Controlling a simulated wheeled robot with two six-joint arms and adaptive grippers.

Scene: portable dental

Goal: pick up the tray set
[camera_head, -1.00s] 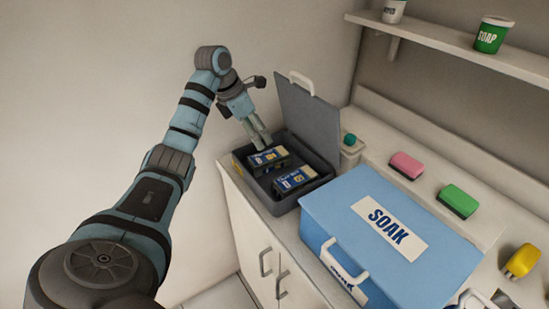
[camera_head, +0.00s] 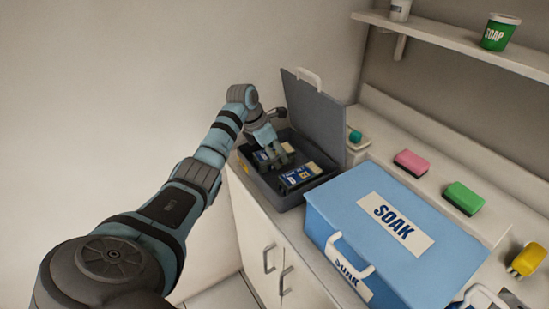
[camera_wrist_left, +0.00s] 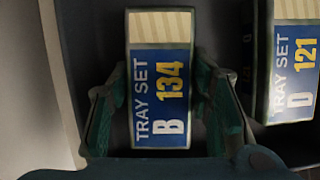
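A tray set labelled "TRAY SET B 134" (camera_wrist_left: 160,90), blue with a striped cream end, lies in the open grey case (camera_head: 268,196); in the head view it is partly hidden by my gripper. A second one, "TRAY SET D 121" (camera_wrist_left: 294,70), lies to its right; it also shows in the head view (camera_head: 300,175). My left gripper (camera_head: 273,158) reaches down into the case over the B set. In the wrist view its fingers (camera_wrist_left: 163,75) are open, one along each long side of the B set. Whether they touch it I cannot tell.
The grey case's raised lid (camera_head: 315,115) stands behind the gripper. A blue SOAK box (camera_head: 345,205) stands just right of the case. Pink (camera_head: 411,162) and green (camera_head: 464,197) sponges lie behind it. A wall shelf (camera_head: 460,52) holds cups.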

